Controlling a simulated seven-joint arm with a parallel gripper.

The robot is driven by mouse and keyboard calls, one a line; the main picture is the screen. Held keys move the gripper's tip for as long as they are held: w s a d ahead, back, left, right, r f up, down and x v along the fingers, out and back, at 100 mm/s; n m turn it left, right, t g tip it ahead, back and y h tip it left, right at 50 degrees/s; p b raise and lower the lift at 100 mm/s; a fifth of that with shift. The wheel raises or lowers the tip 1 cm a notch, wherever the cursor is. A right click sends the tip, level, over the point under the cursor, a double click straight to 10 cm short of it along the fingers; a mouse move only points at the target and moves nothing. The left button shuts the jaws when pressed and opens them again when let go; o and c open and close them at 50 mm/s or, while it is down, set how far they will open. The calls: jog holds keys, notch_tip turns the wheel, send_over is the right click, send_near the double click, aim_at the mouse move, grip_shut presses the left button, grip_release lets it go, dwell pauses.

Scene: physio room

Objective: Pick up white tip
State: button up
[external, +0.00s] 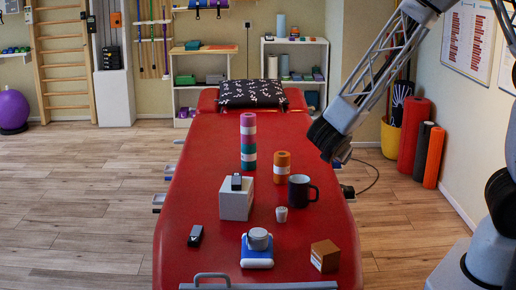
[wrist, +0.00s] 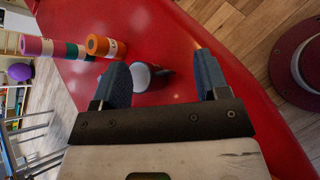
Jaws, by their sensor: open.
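The small white tip (external: 281,214) stands on the red treatment table, just in front of the black mug (external: 299,191). It looks like a short ribbed cup. I cannot make it out in the wrist view. My gripper (external: 331,141) is above the right side of the table, behind and above the mug, well apart from the tip. In the wrist view its blue-grey fingers (wrist: 162,85) are spread and empty.
An orange roll (external: 282,167) and a stack of coloured rolls (external: 248,142) stand behind. A white box (external: 236,203) bears a dark item. A grey jar (external: 258,239) on a blue-white base, a brown box (external: 324,256) and a dark device (external: 196,236) lie nearer. The table's left side is mostly clear.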

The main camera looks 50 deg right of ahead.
jog(key=w+a+f+n+t, duration=0.3)
jog(key=a+f+n, duration=0.2)
jog(key=a+f, duration=0.2)
jog(key=n+t+y, duration=0.2)
jog(key=n+t, duration=0.2)
jog(key=n, duration=0.2)
send_near(283, 210)
jog(key=x, duration=0.4)
jog(key=shift+a, duration=0.1)
jog(key=shift+x, duration=1.3)
jog(key=shift+x, duration=2.6)
jog(key=shift+f, duration=0.1)
